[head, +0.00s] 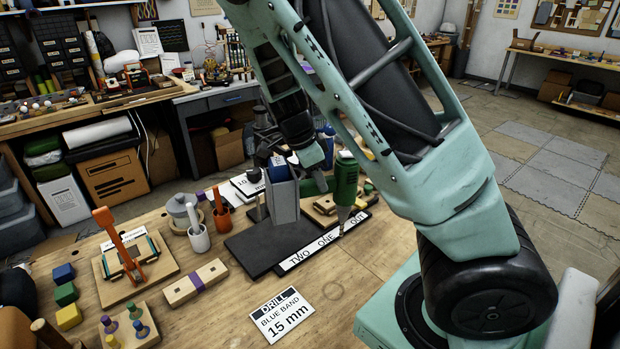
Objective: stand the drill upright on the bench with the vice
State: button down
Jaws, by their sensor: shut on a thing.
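The green drill (346,182) is in the middle of the head view, with its narrow grey end pointing down above the near bench. A green part of it runs left toward my gripper (314,166). My gripper is shut on the drill; the fingers are small and partly hidden, so the exact grip is unclear. Whether the drill's tip touches anything below is unclear. The near wooden bench (225,325) lies under it. I cannot surely make out a vice on any bench.
A grey upright block (284,200) stands on a black base close left of the drill. A lettered strip (322,243) and a drill card (287,314) lie in front. An orange-handled clamp (118,240) stands left. Another workbench (150,97) is behind; my arm hides the right side.

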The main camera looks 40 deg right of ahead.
jog(key=shift+f+p, duration=0.35)
jog(key=shift+f, duration=2.75)
